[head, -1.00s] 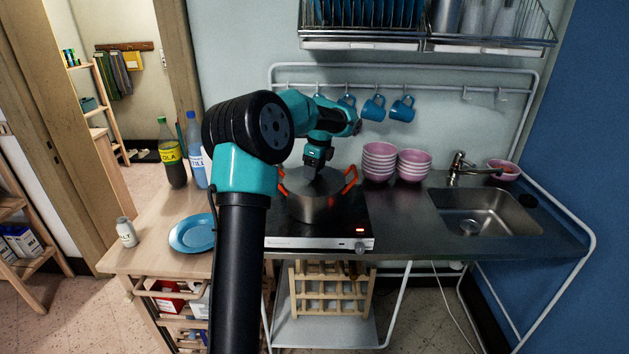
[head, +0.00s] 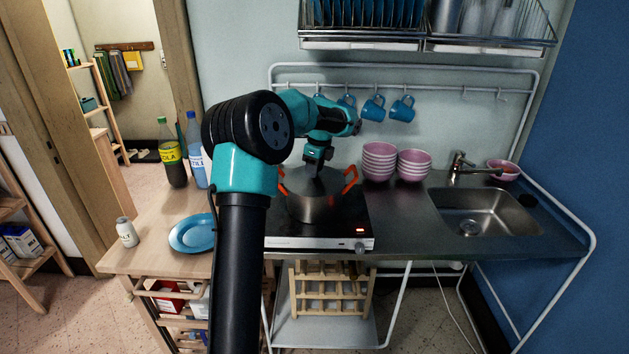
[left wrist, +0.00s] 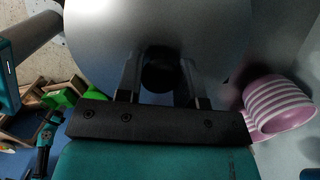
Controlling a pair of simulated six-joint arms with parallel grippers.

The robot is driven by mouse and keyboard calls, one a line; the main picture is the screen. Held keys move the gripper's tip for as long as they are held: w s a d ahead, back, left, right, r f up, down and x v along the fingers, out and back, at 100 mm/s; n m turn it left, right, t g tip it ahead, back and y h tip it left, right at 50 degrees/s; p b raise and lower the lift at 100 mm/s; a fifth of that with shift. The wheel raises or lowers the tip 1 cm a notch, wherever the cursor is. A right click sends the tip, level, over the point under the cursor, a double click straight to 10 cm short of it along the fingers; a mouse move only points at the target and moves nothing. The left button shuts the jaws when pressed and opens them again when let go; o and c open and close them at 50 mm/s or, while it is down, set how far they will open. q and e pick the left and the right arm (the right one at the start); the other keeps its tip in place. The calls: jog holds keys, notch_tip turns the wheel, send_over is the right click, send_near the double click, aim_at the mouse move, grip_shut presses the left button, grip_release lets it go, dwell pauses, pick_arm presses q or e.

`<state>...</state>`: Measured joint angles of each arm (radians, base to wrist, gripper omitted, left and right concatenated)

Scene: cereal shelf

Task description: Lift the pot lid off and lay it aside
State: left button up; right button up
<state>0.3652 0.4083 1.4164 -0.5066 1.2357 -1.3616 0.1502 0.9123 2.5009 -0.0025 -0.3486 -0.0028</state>
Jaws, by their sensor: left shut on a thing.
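The steel pot (head: 311,208) with orange-red handles stands on the hotplate. Its grey lid (head: 331,183) is at the pot's mouth, directly under my left gripper (head: 316,168). In the left wrist view, the lid (left wrist: 100,28) is a broad grey disc with a dark knob (left wrist: 159,74) in its middle. The two fingers of my left gripper (left wrist: 159,84) stand on either side of the knob and are shut on it. I cannot tell whether the lid still touches the rim. My right gripper is not in view.
The hotplate (head: 340,243) sits on the counter. Pink bowls (head: 379,162) are stacked right of the pot, before the sink (head: 485,212). A blue plate (head: 192,233), a salt shaker (head: 126,232) and bottles (head: 172,155) stand on the wooden top at left. Mugs (head: 374,108) hang behind.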

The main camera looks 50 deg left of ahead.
pick_arm(q)
jog(key=shift+r, duration=0.1)
jog(key=shift+r, duration=1.55)
jog(key=shift+d+r, duration=0.1)
jog(key=shift+r, duration=0.1)
jog(key=s+d, duration=0.3)
jog(key=d, duration=0.1)
jog(key=s+d+r, duration=0.1)
jog(key=s+d, duration=0.6)
jog(key=shift+s+d+r, duration=0.2)
jog(key=shift+s+d, duration=0.05)
jog(key=shift+d, duration=0.15)
